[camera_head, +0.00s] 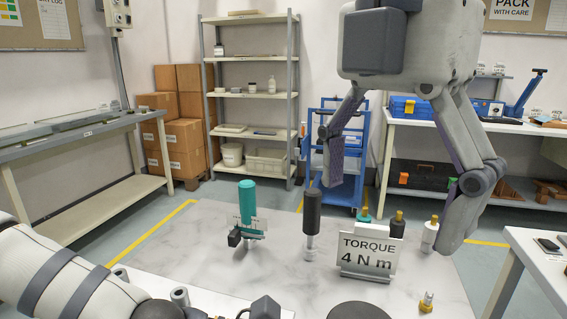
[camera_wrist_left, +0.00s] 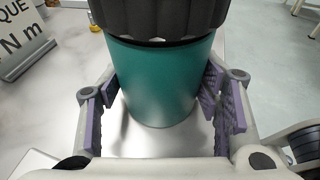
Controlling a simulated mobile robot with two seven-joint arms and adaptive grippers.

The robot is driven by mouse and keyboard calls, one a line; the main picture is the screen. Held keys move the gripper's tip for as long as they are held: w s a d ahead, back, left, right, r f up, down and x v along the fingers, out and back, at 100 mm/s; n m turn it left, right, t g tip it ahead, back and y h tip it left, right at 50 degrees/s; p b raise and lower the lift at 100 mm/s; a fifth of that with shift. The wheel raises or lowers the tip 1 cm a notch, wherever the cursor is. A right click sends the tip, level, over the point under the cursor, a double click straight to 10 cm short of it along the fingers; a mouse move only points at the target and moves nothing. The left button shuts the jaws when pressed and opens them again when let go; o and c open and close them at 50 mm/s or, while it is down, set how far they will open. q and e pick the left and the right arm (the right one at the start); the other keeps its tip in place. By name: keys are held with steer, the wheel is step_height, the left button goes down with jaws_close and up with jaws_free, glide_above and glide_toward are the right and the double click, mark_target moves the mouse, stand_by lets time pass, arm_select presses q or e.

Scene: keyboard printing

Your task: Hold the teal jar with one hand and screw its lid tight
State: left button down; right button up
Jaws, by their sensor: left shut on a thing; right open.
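The teal jar (camera_wrist_left: 160,80) stands between my left gripper's (camera_wrist_left: 162,92) purple-padded fingers in the left wrist view, with the gripper shut on its side. A black ribbed lid (camera_wrist_left: 160,15) sits on top of the jar; how tight it is cannot be told. In the head view the dark round lid (camera_head: 358,311) shows at the bottom edge, and the jar's body is out of frame. My right gripper (camera_head: 388,212) is open and empty, its fingers spread wide above the table, behind and above the lid.
A "TORQUE 4 N m" sign (camera_head: 367,257) stands just behind the lid. A teal-handled tool (camera_head: 247,204) and a black-handled tool (camera_head: 312,210) stand upright to the left. Several small brass-topped pieces stand near the sign. One small brass piece (camera_head: 426,302) is right of the lid.

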steer(key=shift+f, duration=0.3)
steer(key=shift+c, duration=0.7)
step_height(320, 180, down, 8)
steer(key=n, duration=0.4)
steer(key=shift+f+n, duration=0.1)
steer(key=shift+n, duration=0.2)
step_height(320, 180, down, 8)
steer(key=shift+f, duration=0.15)
steer(key=c, duration=1.7)
steer(key=o, duration=0.8)
steer(key=c, duration=0.7)
